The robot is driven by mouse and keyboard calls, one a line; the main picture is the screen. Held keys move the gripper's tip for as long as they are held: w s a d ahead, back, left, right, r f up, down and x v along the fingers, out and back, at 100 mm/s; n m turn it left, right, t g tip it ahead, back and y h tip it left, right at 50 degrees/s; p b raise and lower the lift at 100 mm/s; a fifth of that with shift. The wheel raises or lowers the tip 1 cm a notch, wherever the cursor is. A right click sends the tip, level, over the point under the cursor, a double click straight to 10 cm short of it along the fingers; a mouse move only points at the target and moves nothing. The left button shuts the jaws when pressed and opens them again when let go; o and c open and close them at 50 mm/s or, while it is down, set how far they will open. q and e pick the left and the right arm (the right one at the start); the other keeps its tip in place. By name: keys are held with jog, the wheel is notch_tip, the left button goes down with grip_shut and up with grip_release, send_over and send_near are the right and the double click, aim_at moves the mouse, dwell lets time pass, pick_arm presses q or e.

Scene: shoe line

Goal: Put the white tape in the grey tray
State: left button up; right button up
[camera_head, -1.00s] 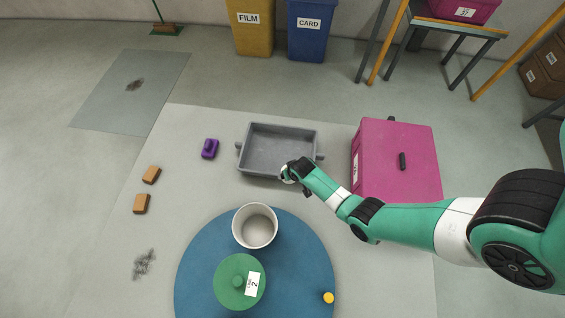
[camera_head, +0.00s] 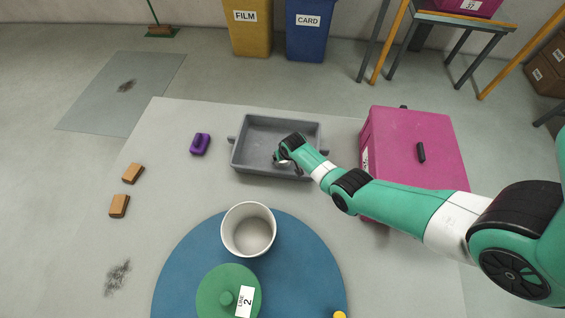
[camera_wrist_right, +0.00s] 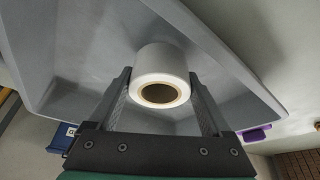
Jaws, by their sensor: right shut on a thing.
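In the head view my right gripper (camera_head: 284,162) is over the right front part of the tray, and only a little of the tape shows there. The tray (camera_wrist_right: 85,40) fills the background behind the tape in the right wrist view. I cannot tell whether the tape touches the tray floor. My left gripper is out of view.
A pink box (camera_head: 405,150) stands close to the tray's right, under my right arm. A white tub (camera_head: 248,232) and a green lid (camera_head: 222,285) are on a blue disc in front. A purple object (camera_head: 200,144) and two brown blocks (camera_head: 133,173) lie to the left.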

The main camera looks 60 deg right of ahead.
notch_tip(320, 180, down, 2)
jog(key=shift+b, duration=0.3)
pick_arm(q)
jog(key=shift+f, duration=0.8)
pick_arm(e)
jog(key=shift+r, duration=0.2)
jog(key=shift+f, duration=0.15)
jog(key=o, duration=1.2)
jog(key=shift+s+a, duration=0.1)
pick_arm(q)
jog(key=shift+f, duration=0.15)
pick_arm(e)
jog(key=shift+r+p, duration=0.4)
jog(key=shift+p, duration=0.15)
pick_arm(q)
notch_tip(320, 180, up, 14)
jog(key=p, duration=1.3)
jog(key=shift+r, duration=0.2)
pick_arm(e)
jog(key=v, duration=1.1)
jog(key=shift+r, duration=0.25)
